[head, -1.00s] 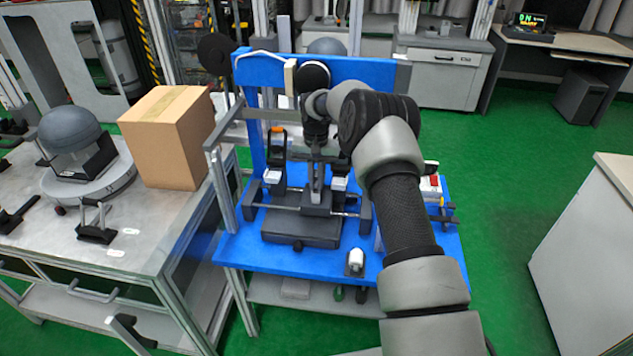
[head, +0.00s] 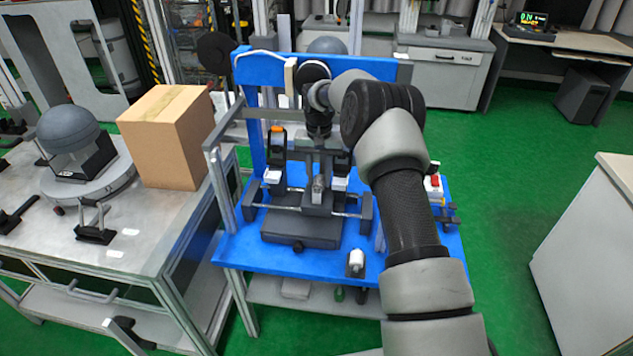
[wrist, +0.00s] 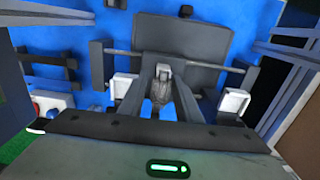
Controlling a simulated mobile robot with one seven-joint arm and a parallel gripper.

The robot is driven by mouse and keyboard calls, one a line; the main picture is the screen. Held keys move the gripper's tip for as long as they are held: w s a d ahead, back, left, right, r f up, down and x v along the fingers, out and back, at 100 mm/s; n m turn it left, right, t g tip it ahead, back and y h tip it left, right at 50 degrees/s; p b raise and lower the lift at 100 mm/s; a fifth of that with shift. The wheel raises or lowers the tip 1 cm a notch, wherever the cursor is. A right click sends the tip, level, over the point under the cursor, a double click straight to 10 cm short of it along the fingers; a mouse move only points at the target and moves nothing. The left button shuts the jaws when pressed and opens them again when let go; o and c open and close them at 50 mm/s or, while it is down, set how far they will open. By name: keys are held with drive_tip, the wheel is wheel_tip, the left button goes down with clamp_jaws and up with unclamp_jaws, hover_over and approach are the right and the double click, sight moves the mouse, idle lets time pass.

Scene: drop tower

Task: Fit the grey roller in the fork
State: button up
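My gripper (head: 318,178) is over the middle of the blue stand, pointing down between two dark uprights. In the wrist view its fingers (wrist: 164,98) are close together and appear shut on the small light-grey roller (wrist: 163,73) at their tips. The dark fork (wrist: 146,84) shows there as two arms, one on each side of the fingers. The fork (head: 318,204) is partly hidden in the head view. The roller lies between the arms as seen; I cannot tell whether it is seated or touches them.
Black clamps with white pads (head: 273,178) flank the fork, and a cross rod runs through the fixture. A dark base block (head: 300,230) lies in front. A small white-topped part (head: 356,262) stands near the front edge. A cardboard box (head: 165,140) is on the left table.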

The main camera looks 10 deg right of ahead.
wheel_tip(320, 180, up, 15)
drive_tip(key=p, duration=0.1)
drive_tip(key=shift+a+p, duration=0.4)
drive_tip(key=shift+s+r, duration=0.1)
drive_tip(key=s+r+n+t, duration=0.2)
drive_tip(key=s+r+t, duration=0.1)
drive_tip(key=s+r, duration=1.4)
drive_tip(key=s+d+f+n+t, duration=0.1)
drive_tip(key=s+f+n+t, duration=0.15)
drive_tip(key=s, duration=2.15)
wheel_tip(320, 180, up, 13)
drive_tip(key=p, duration=1.2)
drive_tip(key=shift+d+f+m+p, duration=0.15)
drive_tip(key=shift+m+p, duration=0.15)
drive_tip(key=shift+m, duration=0.15)
